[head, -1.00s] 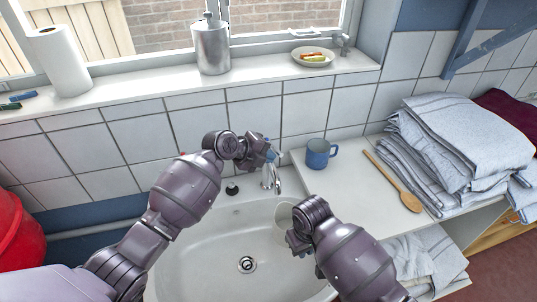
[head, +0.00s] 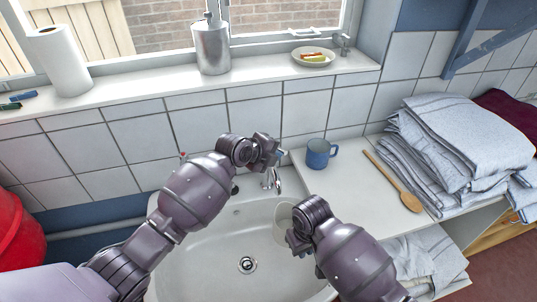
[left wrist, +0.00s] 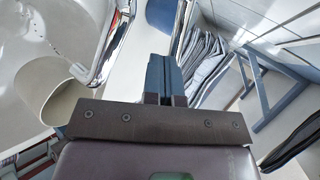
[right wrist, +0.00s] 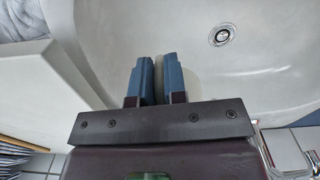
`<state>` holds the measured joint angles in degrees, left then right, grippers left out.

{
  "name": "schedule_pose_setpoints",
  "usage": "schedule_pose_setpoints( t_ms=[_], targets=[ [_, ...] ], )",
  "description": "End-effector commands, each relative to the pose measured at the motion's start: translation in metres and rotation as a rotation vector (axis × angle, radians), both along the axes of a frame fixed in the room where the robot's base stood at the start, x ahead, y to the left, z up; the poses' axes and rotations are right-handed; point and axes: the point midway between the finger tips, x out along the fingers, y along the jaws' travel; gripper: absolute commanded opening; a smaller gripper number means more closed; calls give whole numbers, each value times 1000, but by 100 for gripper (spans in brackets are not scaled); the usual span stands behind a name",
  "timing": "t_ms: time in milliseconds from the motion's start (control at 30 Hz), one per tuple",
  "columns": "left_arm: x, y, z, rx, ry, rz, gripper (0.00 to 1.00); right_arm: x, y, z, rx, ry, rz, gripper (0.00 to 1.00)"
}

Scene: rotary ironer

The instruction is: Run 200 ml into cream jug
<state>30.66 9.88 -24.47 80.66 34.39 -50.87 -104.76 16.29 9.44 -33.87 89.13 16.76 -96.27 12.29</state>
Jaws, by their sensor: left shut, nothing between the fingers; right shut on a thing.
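The cream jug (head: 283,222) is in the right part of the sink basin, below and beside the chrome tap (head: 277,182). My right gripper (head: 291,240) is shut on it; in the right wrist view the jug (right wrist: 192,86) is a pale shape mostly behind the fingers (right wrist: 154,80). In the left wrist view the jug's open mouth (left wrist: 62,108) faces the camera; its inside looks pale, and I cannot tell the water level. My left gripper (head: 281,156) is shut and empty, beside the tap's top.
A blue mug (head: 318,154) stands on the counter right of the tap. A wooden spoon (head: 393,182) and folded towels (head: 450,145) lie farther right. The sink (head: 205,250) is open around its drain (head: 247,265). A red tub (head: 18,230) is at the left.

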Motion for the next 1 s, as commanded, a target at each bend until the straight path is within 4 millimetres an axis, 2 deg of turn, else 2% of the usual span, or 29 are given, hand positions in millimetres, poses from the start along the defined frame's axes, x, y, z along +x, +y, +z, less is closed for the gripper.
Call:
schedule_pose_setpoints(
  t_ms=[700, 1000],
  targets=[
    [24, -36, 1, -1, -3, 534, 0, 0, 0, 0, 0, -1, 0, 0],
    [32, -40, 1, -1, -6, 583, 0, 0, 0, 0, 0, -1, 0, 0]
  ],
)
